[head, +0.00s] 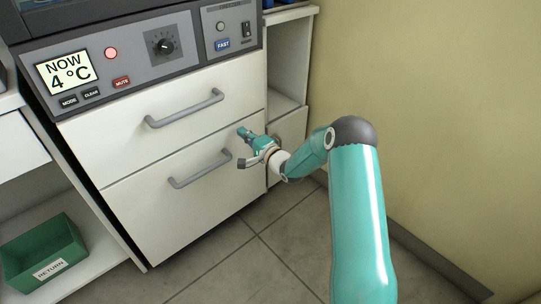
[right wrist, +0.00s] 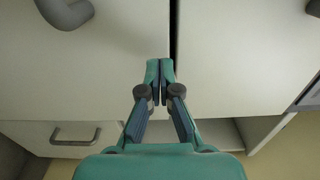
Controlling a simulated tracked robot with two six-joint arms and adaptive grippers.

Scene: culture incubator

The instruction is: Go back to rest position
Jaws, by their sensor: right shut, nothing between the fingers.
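My right gripper (head: 243,132) is in front of the incubator's drawer fronts, near their right edge. In the right wrist view its two fingers (right wrist: 160,66) are together, with nothing between them. The gripper is to the right of the upper drawer handle (head: 184,108) and the lower drawer handle (head: 200,168), apart from both. Both drawers look closed. My left gripper is in neither view.
The control panel (head: 188,40) above the drawers reads "NOW 4 °C". A green bin (head: 42,255) labelled RETURN sits on a shelf at lower left. An open shelf unit (head: 290,60) stands on the right, beside a bare wall (head: 430,90). The tiled floor (head: 235,262) is clear.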

